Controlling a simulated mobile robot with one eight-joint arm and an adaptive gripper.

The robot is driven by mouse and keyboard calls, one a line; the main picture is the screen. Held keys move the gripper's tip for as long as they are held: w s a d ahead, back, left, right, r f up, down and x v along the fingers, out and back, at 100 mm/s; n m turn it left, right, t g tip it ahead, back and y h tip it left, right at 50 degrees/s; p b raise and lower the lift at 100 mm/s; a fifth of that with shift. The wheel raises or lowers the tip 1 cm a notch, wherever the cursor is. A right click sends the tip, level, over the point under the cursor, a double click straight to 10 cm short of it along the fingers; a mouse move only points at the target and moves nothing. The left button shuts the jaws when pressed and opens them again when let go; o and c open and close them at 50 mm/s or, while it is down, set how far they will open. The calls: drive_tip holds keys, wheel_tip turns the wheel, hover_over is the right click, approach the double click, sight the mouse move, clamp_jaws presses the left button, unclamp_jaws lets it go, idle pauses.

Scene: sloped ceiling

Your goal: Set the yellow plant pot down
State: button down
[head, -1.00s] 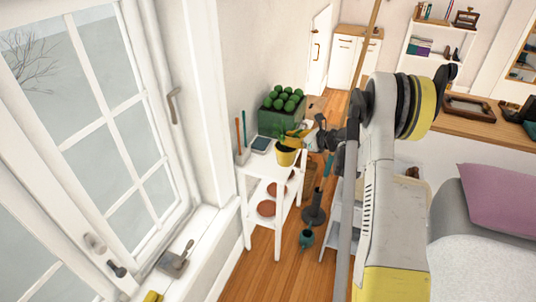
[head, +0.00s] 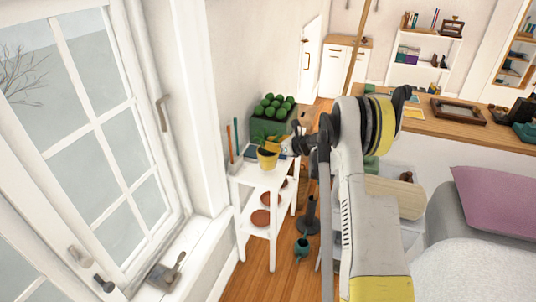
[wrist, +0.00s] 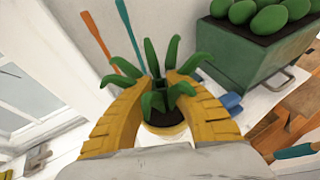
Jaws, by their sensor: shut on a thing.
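The yellow plant pot (head: 267,159), with a spiky green plant in it, is at the top of a white shelf stand (head: 248,181). My gripper (head: 283,147) reaches it from the right in the head view. In the wrist view, the yellow fingers of my gripper (wrist: 158,90) curve around both sides of the pot (wrist: 163,132) and are shut on it. The pot looks about upright. I cannot tell whether its base touches the stand's top, as the fingers and wrist hide part of it.
A green planter (head: 268,127) with round plants stands behind the pot. Orange and teal handled tools (head: 232,142) stand at the stand's left back corner. Terracotta saucers (head: 261,218) sit on lower shelves. A teal watering can (head: 301,246) is on the floor.

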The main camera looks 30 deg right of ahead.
sight(268, 151)
wheel_tip(268, 151, down, 4)
drive_tip(key=shift+f+b, duration=0.1)
drive_tip(key=shift+b, duration=0.8)
drive_tip(key=c, duration=1.7)
unclamp_jaws()
drive_tip(key=shift+c, duration=0.2)
drive_tip(key=o, duration=0.3)
